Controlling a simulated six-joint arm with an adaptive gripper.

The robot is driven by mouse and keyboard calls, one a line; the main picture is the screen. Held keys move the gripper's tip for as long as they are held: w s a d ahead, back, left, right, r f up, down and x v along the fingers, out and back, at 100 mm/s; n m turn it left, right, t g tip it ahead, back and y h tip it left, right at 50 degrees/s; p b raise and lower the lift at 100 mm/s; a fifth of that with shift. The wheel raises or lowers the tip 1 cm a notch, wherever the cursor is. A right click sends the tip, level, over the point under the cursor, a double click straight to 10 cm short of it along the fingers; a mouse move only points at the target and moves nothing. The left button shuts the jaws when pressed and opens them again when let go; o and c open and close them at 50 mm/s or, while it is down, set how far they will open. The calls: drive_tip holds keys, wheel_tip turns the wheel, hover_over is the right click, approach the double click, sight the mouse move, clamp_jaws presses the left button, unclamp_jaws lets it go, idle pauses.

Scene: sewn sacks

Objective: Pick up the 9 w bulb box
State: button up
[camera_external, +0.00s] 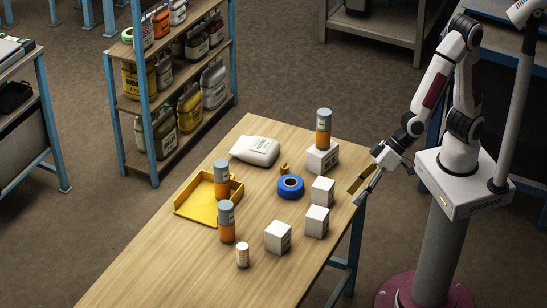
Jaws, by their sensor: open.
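Several white boxes with dark print stand on the wooden table: one at the back (318,161) with an orange and grey cylinder on it, one at the right (322,190), one below that (317,222), and one further front left (278,237). The print is too small to tell which is the 9 w bulb box. My gripper (362,188) is open and empty at the table's right edge, to the right of the boxes and apart from them.
The table (180,262) also holds a white sack (256,150), a yellow tray (197,207), a blue tape roll (290,187), a small brass piece (284,168), orange and grey cylinders (226,222) and a small white bottle (243,255). The table's front left is clear.

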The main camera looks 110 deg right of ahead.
sight(332, 190)
wheel_tip(332, 190, down, 8)
drive_tip(key=w+m+h, duration=0.2)
drive_tip(key=w+h, duration=0.1)
drive_tip(key=s+d+f+h, duration=0.1)
drive_tip(key=d+f+h, duration=0.1)
drive_tip(key=f, duration=0.1)
drive_tip(key=s+d+f+t+h, duration=0.1)
drive_tip(key=d+f+h, duration=0.1)
drive_tip(key=d+f, duration=0.1)
drive_tip(key=s+d+f+m+t+h, duration=0.1)
drive_tip(key=d+f+h, duration=0.1)
drive_tip(key=d+f, duration=0.1)
drive_tip(key=shift+s+d+h, duration=0.25)
drive_tip(key=shift+s+h, duration=0.05)
drive_tip(key=shift+s, duration=0.05)
drive_tip(key=s+d+h, duration=0.1)
drive_tip(key=d, duration=0.1)
drive_tip(key=s+d+t+h, duration=0.1)
drive_tip(key=d, duration=0.2)
drive_tip(key=s+d+r+m+t+h, duration=0.1)
drive_tip(key=d+h, duration=0.1)
drive_tip(key=shift+s+d, duration=0.15)
drive_tip(key=shift+d, duration=0.1)
drive_tip(key=shift+d+r, duration=0.25)
drive_tip(key=shift+d, duration=0.05)
drive_tip(key=shift+d, duration=0.1)
drive_tip(key=shift+x, duration=1.15)
drive_tip(key=shift+x, duration=2.65)
